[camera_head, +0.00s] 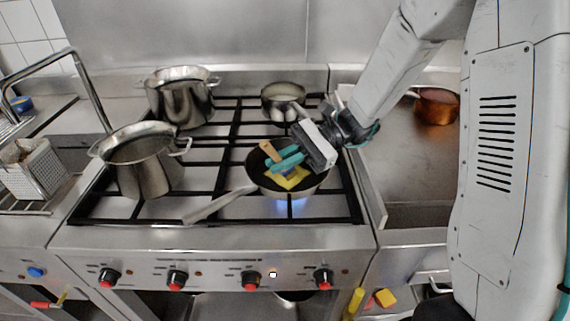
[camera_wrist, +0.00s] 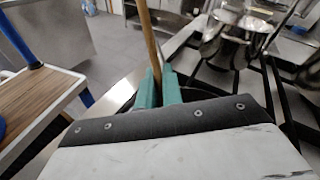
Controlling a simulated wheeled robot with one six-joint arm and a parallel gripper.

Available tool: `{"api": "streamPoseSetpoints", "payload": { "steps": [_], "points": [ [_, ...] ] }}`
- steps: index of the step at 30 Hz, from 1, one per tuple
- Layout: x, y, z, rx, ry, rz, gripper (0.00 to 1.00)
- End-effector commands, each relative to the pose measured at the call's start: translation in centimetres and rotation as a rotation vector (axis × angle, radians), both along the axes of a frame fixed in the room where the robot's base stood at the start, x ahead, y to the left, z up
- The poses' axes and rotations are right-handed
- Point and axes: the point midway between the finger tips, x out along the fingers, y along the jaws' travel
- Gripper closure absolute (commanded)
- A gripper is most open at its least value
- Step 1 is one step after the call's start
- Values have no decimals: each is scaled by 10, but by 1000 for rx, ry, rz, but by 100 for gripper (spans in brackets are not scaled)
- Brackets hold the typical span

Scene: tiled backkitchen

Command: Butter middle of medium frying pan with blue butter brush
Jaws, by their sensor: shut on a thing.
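The frying pan (camera_head: 254,179) with a dark inside sits on the front right burner, its long handle (camera_head: 220,204) pointing to the lower left. A yellow patch (camera_head: 291,183) shows in the middle of the pan, below the fingers. My gripper (camera_head: 284,160) has teal fingers and is over the pan, reaching in from the upper right. It is shut on the brush, whose wooden handle (camera_head: 268,149) sticks up to the left of the fingers. In the wrist view the brush handle (camera_wrist: 149,40) rises between the teal fingers (camera_wrist: 158,91). The brush head is hidden, so I cannot see its blue part or whether it touches the pan.
A blue flame (camera_head: 290,204) burns under the pan. A steel pot (camera_head: 145,170) stands front left, another (camera_head: 180,100) back left, and a smaller pan (camera_head: 283,94) behind the frying pan. A copper pot (camera_head: 436,108) stands on the right counter. A perforated basket (camera_head: 37,170) is at left.

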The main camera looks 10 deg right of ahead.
Motion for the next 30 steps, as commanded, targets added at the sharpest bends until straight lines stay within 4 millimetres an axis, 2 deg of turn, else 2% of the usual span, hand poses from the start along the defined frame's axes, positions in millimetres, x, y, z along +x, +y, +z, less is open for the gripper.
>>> {"api": "streamPoseSetpoints", "payload": {
  "steps": [6,14,24,30],
  "points": [
    [16,11,1,0,0,1,100],
    [24,17,1,0,-1,1,100],
    [48,33,0,1,-1,3,100],
    [55,36,0,1,0,1,100]
  ]
}}
